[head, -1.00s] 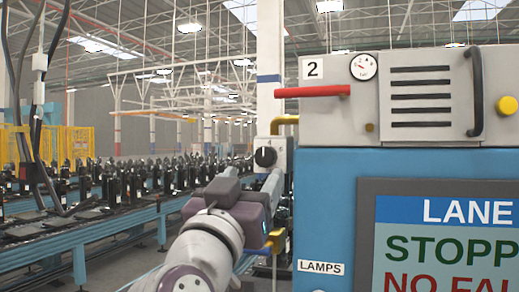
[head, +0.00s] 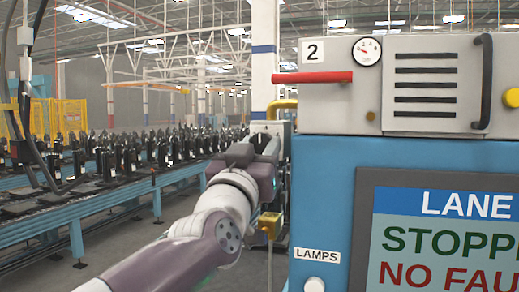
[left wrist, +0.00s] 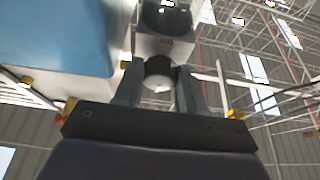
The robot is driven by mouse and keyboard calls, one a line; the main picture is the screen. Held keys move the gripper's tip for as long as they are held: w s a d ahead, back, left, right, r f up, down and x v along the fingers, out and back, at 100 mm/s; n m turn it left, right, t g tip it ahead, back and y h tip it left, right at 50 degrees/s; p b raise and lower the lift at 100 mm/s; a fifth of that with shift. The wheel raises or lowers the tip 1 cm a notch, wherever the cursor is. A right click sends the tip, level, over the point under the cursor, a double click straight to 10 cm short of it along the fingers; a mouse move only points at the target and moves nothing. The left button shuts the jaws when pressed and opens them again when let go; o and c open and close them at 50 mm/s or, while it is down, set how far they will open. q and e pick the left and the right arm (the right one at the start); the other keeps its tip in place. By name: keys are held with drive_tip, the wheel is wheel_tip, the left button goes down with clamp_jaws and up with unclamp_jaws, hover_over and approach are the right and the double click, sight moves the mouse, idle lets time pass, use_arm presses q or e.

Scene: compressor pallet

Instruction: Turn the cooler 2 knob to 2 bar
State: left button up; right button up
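The cooler 2 knob is a dark round knob on a small pale box (head: 264,126) left of the blue cabinet. In the head view my gripper mostly hides the knob. In the left wrist view the knob (left wrist: 158,72) sits between my fingertips, below a round glass-faced gauge (left wrist: 166,16). My left gripper (head: 262,146) is at the knob; its fingers (left wrist: 158,80) are apart, one on each side of it. I cannot tell whether they touch it. A second gauge (head: 367,51) with a red needle is on the panel marked 2. My right gripper is out of view.
The blue cabinet (head: 325,190) stands close right of my left arm, with a red lever (head: 312,77) and a screen (head: 450,235). A yellow pipe (head: 283,103) runs behind the knob box. A conveyor (head: 110,195) with dark parts lies left.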

use_arm(q)
drive_tip(key=n+p, duration=0.1)
drive_tip(key=n+y+p, duration=0.1)
drive_tip(key=shift+d+r+n+y, duration=0.1)
drive_tip(key=shift+r+n+y, duration=0.2)
drive_tip(key=shift+n, duration=0.1)
drive_tip(key=n+y+p, duration=0.2)
drive_tip(key=n, duration=0.1)
drive_tip(key=shift+d+n+t, duration=0.1)
drive_tip(key=shift+n+t, duration=0.2)
drive_tip(key=shift+n, duration=0.1)
drive_tip(key=n+y+p, duration=0.2)
drive_tip(key=n, duration=0.2)
drive_tip(key=shift+s+d+n, duration=0.1)
drive_tip(key=shift+n, duration=0.3)
drive_tip(key=shift+n+g+y+p, duration=0.45)
drive_tip(key=shift+n+y+p, duration=0.15)
drive_tip(key=shift+n, duration=0.6)
drive_tip(key=shift+n+g+y+p, duration=0.5)
drive_tip(key=shift+n+p, duration=0.1)
drive_tip(key=shift+n, duration=0.6)
drive_tip(key=shift+f, duration=0.1)
drive_tip(key=o, duration=1.1)
drive_tip(key=shift+c, duration=0.2)
drive_tip(key=shift+s, duration=0.1)
